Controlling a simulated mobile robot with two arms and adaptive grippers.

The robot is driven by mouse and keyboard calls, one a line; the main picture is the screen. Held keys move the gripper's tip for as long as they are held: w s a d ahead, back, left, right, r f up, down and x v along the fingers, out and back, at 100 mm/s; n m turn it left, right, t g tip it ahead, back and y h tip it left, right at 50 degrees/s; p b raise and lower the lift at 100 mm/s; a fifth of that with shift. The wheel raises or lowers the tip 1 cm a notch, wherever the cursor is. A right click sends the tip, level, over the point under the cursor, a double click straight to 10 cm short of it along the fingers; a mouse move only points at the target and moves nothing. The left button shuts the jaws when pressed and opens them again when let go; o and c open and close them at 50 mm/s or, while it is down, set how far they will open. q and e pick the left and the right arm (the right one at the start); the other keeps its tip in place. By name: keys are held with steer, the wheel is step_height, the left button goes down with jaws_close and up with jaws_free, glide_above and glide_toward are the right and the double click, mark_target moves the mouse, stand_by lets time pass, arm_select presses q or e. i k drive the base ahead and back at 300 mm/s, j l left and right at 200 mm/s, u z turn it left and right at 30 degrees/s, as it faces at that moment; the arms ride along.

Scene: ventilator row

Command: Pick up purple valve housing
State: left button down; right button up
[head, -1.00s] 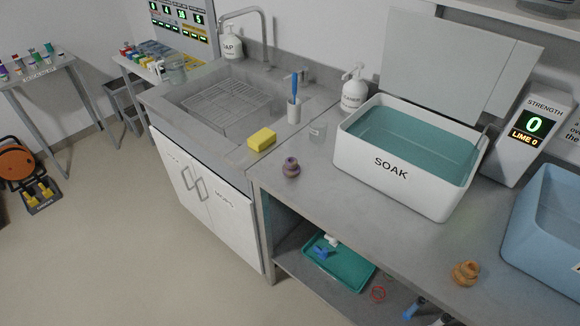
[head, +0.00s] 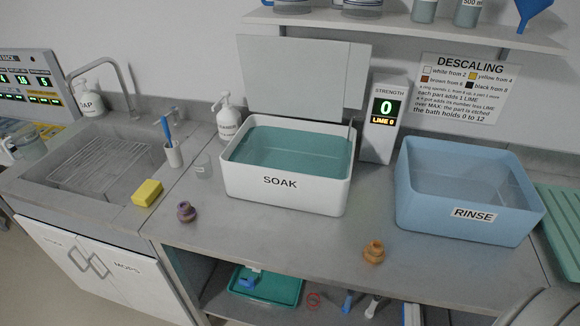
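The purple valve housing (head: 186,212) stands on the grey steel counter, left of centre in the head view. It is small and knobbly, with a brownish top part. It is in front of the white SOAK tub and to the right of the yellow sponge, apart from both. Neither of my grippers shows in the view. A rounded grey shape at the lower right corner may be part of my own arm.
An orange-brown housing (head: 374,252) stands near the counter's front. The SOAK tub (head: 335,196), blue RINSE tub (head: 460,226), yellow sponge (head: 147,192), small clear cup (head: 203,168) and brush holder (head: 174,155) stand around. Counter between the two housings is clear. A teal tray (head: 284,300) lies below.

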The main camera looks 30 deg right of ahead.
mark_target(187, 213)
steer(key=i+j+z, duration=0.1)
steer(key=i+j, duration=0.2)
steer(key=j, duration=0.15)
steer(key=i+j+z, duration=0.1)
steer(key=i+j, duration=0.2)
steer(key=j, duration=0.2)
